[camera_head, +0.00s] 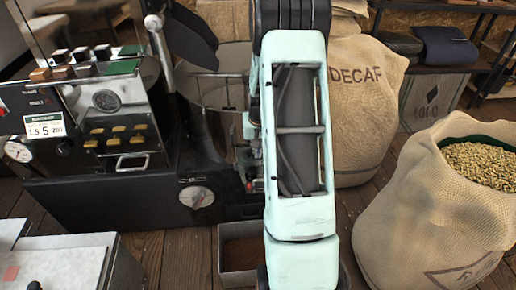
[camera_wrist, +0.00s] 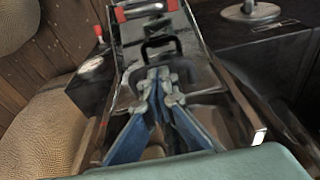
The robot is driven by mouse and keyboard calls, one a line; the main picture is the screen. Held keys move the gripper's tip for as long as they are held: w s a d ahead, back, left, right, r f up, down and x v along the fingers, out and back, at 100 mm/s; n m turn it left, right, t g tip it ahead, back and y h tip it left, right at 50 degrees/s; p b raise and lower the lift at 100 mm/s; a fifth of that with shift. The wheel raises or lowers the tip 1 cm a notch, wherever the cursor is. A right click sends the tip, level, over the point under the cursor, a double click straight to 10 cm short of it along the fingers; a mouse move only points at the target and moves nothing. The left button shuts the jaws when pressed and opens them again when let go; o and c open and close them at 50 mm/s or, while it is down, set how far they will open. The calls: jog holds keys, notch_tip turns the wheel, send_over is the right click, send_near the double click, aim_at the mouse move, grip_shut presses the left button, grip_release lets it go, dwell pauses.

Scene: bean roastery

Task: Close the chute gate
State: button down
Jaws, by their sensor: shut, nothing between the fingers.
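In the wrist view, my gripper (camera_wrist: 158,76) has its blue-grey fingers together with nothing between them. Its tips point at a metal chute (camera_wrist: 240,112) with raised side walls. A black loop handle (camera_wrist: 161,41), which looks like part of the chute gate, stands just beyond the fingertips. I cannot tell whether the tips touch it. Farther up is a bar handle with red ends (camera_wrist: 147,9). How far the gate is open is unclear. In the head view my arm hides my gripper and most of the chute.
The roaster's black base (camera_head: 110,200) with a dial (camera_head: 197,197) is left of my arm. A bin (camera_head: 238,262) sits on the floor below. A DECAF sack (camera_head: 365,100) and an open sack of green beans (camera_head: 430,215) stand close on the right. A pale counter (camera_head: 60,262) is front left.

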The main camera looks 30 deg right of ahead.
jog(key=shift+s+f, duration=0.15)
jog(key=shift+f, duration=0.05)
jog(key=r+p, duration=0.2)
jog(key=w+r+p, duration=0.1)
jog(key=r, duration=0.2)
jog(key=shift+d+p, duration=0.15)
jog(key=shift+p, duration=0.2)
jog(key=p+v, duration=0.2)
jog(key=v, duration=0.7)
